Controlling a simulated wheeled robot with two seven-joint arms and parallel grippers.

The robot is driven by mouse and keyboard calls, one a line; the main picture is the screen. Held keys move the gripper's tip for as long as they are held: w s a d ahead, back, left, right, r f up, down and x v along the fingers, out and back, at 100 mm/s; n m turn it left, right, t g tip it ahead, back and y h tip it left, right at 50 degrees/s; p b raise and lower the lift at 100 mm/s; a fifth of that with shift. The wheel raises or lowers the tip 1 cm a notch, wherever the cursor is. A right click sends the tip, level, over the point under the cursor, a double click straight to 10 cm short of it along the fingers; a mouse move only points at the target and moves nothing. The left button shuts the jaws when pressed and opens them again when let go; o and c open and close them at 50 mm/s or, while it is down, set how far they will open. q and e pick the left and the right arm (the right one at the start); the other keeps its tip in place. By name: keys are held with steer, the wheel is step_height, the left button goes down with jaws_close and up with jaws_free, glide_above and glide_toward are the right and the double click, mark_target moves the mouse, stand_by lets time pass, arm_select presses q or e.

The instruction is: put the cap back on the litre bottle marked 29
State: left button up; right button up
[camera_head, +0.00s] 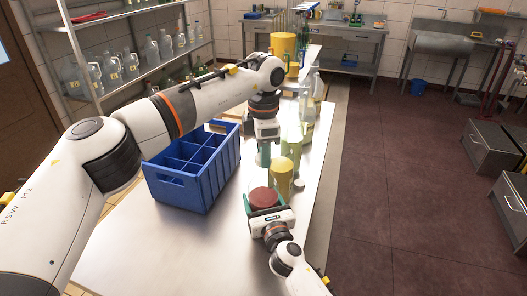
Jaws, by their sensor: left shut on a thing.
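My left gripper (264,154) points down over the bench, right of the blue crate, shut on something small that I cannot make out. My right gripper (264,203) is low at the near part of the bench, with green fingers around a dark red round thing (263,197). Whether it grips this is unclear. Pale, clear bottles (306,130) stand just right of the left gripper. No mark 29 is readable, so I cannot tell which is the litre bottle. Its cap cannot be made out either.
A blue divided crate (191,190) stands on the steel bench (135,241) at left. A yellow container (281,177) stands between the grippers, and a larger yellow one (283,48) farther back. Shelves with bottles line the left wall. The bench's near left is clear.

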arm_select(q)
steer(key=m, duration=0.3)
steer(key=o, duration=1.1)
steer(key=shift+c, duration=0.2)
steer(key=shift+r, duration=2.2)
steer(key=shift+o, duration=0.2)
